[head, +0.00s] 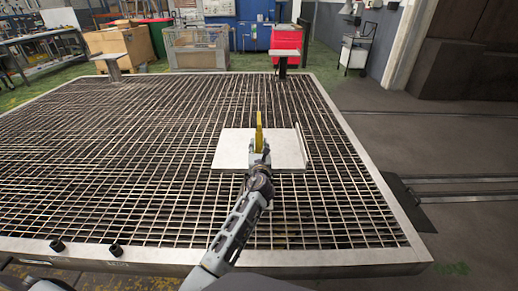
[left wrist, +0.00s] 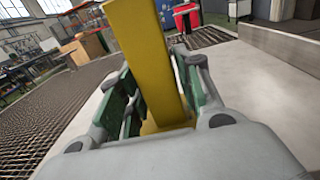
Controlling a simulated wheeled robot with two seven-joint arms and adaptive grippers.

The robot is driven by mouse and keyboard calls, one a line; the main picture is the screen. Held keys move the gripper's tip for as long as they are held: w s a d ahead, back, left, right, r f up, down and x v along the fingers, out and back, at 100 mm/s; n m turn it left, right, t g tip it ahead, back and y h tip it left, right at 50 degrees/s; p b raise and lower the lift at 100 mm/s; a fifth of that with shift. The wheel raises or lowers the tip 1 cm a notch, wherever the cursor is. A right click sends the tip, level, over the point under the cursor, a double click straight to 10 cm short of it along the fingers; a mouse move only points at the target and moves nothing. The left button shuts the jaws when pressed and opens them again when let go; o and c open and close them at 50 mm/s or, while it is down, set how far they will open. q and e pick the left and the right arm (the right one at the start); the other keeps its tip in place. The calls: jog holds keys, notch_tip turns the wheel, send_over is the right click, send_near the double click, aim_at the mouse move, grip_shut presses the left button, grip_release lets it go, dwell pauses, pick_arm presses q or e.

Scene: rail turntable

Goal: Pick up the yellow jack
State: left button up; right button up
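The yellow jack (head: 259,128) is a narrow upright bar standing over the pale square plate (head: 230,157) on the grating. In the left wrist view the jack (left wrist: 140,50) rises tall and slightly tilted between the fingers, with a yellow lower part near the palm. My left gripper (head: 260,155) is at the jack's near side. Its green-padded fingers (left wrist: 157,85) lie close against both sides of the bar and look shut on it. The jack's foot is hidden by the gripper in the head view, so I cannot tell whether it touches the plate. My right gripper is out of view.
The large metal grating (head: 110,170) with a pale rim surrounds the plate. A low upright strip (head: 302,145) edges the plate's right side. Two small stands rise at the far rim. The nearby grating is clear.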

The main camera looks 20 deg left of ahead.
aim_at(259, 136)
pick_arm(q)
grip_shut()
jog(key=shift+r, duration=0.1)
jog(key=shift+r, duration=0.1)
jog(key=shift+r, duration=0.1)
jog(key=shift+r+p, duration=0.6)
jog(key=shift+r, duration=0.3)
notch_tip(259, 136, up, 6)
jog(key=p, duration=0.2)
jog(key=shift+r+p, duration=0.15)
jog(key=shift+p, duration=0.25)
jog(key=shift+r+p, duration=0.3)
jog(key=shift+r, duration=0.45)
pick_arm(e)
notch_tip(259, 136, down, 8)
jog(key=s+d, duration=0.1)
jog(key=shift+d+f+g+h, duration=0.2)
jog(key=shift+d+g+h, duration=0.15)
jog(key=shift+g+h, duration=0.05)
